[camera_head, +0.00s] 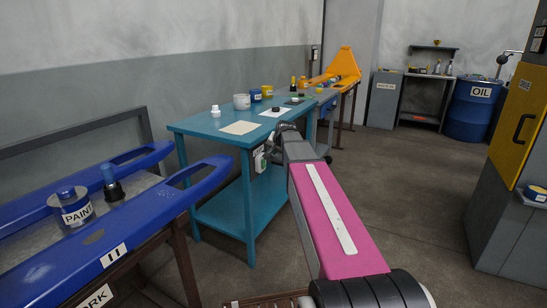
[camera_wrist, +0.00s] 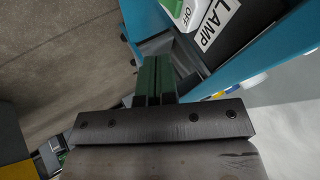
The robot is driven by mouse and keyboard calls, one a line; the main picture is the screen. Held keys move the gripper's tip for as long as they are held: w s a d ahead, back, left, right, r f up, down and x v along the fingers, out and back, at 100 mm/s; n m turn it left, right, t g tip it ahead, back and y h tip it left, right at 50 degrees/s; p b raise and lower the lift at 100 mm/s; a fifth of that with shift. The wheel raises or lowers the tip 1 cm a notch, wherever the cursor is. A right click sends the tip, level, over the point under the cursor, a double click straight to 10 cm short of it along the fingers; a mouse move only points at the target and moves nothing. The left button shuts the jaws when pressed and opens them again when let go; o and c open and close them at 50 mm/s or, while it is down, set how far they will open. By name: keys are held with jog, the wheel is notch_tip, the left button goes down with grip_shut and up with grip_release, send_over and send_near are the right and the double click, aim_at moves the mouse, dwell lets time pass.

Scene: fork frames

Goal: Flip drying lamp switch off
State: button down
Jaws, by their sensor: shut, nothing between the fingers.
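The drying lamp switch is a small white housing with a green part (camera_head: 259,160) on the side of the teal workbench (camera_head: 215,131) in the head view. In the wrist view the switch (camera_wrist: 184,12) shows at the top edge, cut off by the frame, with "OFF" lettering beside a white label (camera_wrist: 214,22) reading "LAMP". My gripper (camera_wrist: 155,62) has its green fingers together with nothing between them. The fingers are below and left of the switch in the wrist view, apparently apart from it. In the head view my arm hides much of the gripper.
A yellow cabinet (camera_head: 518,115) stands at right. The floor (camera_head: 415,180) between is clear.

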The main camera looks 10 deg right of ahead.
jog(key=v, duration=0.3)
jog(key=shift+w+a+r, duration=0.1)
jog(key=shift+a+r, duration=0.1)
jog(key=shift+r, duration=0.05)
jog(key=s+a+f+n+g, duration=0.2)
jog(key=s+f+n+g, duration=0.1)
jog(key=s+f, duration=1)
jog(key=s+a+f+n+g+h, duration=0.1)
jog(key=s+a+f+n+g, duration=0.1)
jog(key=s+f, duration=1.1)
jog(key=s+n+g, duration=0.1)
jog(key=s+g, duration=0.1)
jog(key=s, duration=0.2)
jog(key=shift+g+h, duration=0.3)
jog(key=shift+s, duration=0.1)
